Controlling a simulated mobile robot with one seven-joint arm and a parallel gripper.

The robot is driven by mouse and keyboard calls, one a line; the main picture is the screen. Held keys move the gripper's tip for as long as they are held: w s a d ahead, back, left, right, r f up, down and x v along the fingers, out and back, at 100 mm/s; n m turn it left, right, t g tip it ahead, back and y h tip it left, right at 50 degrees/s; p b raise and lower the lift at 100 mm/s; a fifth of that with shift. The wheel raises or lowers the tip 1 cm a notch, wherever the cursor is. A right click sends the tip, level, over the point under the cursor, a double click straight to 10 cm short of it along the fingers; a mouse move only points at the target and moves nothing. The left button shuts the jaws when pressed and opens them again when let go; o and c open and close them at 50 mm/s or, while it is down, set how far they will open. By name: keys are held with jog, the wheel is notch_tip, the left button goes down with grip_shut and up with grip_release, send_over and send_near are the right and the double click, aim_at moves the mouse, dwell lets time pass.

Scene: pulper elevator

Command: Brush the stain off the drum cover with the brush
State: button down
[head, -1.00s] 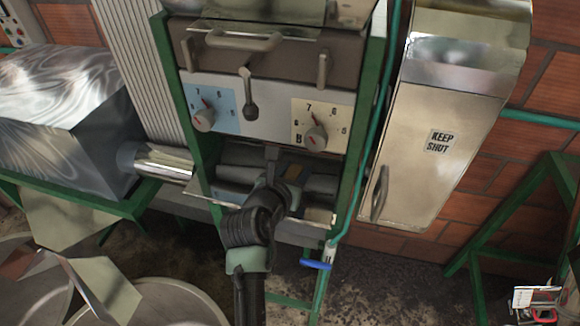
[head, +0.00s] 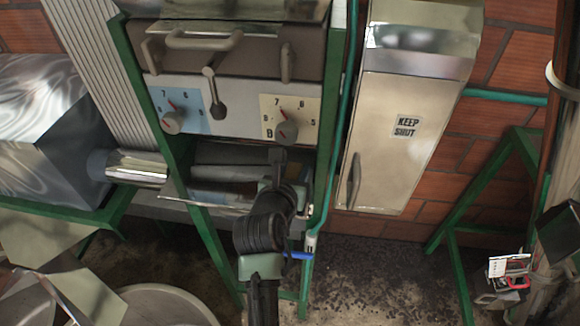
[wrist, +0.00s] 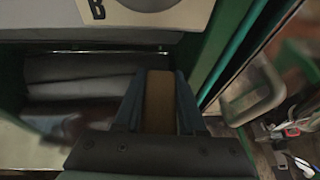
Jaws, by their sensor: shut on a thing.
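My gripper (head: 279,158) is at the recess under the dial panel, near its right side. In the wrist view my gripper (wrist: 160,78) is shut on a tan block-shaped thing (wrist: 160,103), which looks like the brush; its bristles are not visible. Grey rounded surfaces (wrist: 80,68) lie in the recess left of the fingers and look like the drum cover; they also show in the head view (head: 225,158). A blurred reddish-brown patch (wrist: 70,126) lies low on the left there; I cannot tell whether it is the stain. No contact with the brush is visible.
Green frame posts (head: 322,190) flank the recess closely. The dial panel (head: 235,115) hangs just above. A blue-handled valve (head: 298,255) sits below.

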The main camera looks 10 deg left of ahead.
jog(key=shift+s+a, duration=0.1)
jog(key=shift+s, duration=0.55)
jog(key=shift+w+a+f, duration=0.1)
jog(key=shift+a, duration=2.95)
jog(key=shift+w+a+b, duration=0.15)
jog(key=shift+a+b, duration=0.25)
jog(key=shift+a, duration=2.2)
jog(key=shift+w+d+p, duration=0.15)
jog(key=shift+w+p, duration=0.25)
jog(key=shift+w, duration=0.85)
jog(key=shift+s+d, duration=0.2)
jog(key=shift+d, duration=5.3)
jog(key=shift+s+d, duration=0.1)
jog(key=shift+s, duration=0.05)
jog(key=shift+s, duration=0.4)
jog(key=shift+w+a, duration=0.15)
jog(key=shift+a, duration=2.9)
